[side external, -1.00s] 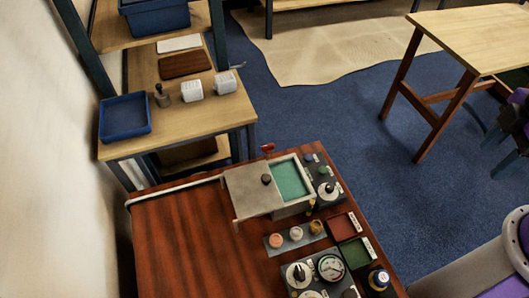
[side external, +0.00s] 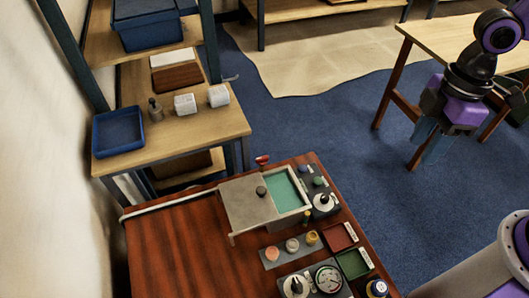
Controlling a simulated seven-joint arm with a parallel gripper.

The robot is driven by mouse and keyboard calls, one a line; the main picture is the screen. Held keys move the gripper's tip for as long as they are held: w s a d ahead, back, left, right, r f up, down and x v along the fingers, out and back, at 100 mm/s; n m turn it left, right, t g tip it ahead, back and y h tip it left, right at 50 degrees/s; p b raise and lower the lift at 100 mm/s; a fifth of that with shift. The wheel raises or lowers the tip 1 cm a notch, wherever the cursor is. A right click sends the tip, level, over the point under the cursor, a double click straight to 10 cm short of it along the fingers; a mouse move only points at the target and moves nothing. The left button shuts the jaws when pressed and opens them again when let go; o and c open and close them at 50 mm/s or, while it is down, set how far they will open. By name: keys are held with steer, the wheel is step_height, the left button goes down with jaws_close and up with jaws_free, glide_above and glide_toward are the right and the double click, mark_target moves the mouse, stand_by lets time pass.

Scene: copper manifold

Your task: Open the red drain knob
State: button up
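The small red drain knob (side external: 262,160) sticks up at the back edge of the grey tank (side external: 250,205), which stands on the red-brown wooden bench. The tank has a grey lid with a dark round knob (side external: 261,190) and an open part with green liquid (side external: 284,192) on its right. My gripper (side external: 431,148) hangs over the blue floor at the right, well away from the red knob. Its bluish fingers point down and hold nothing that I can see. Their gap is too small and blurred to judge.
Dials and small knobs (side external: 323,203) line the bench's right side. A strip with several small pots (side external: 292,246) and red and green trays (side external: 354,263) lie in front of the tank. A shelf with a blue tray (side external: 119,133) stands behind left.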

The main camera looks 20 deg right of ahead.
steer(key=w+a+f+n+y, duration=0.2)
steer(key=w+a+f, duration=0.1)
steer(key=w+a, duration=0.9)
steer(key=n+y, duration=0.1)
steer(key=n, duration=0.1)
glide_toward(263, 157)
steer(key=shift+t, duration=0.3)
steer(key=x, duration=0.8)
steer(key=shift+s+f, duration=0.15)
steer(key=shift+s, duration=0.05)
jaws_close()
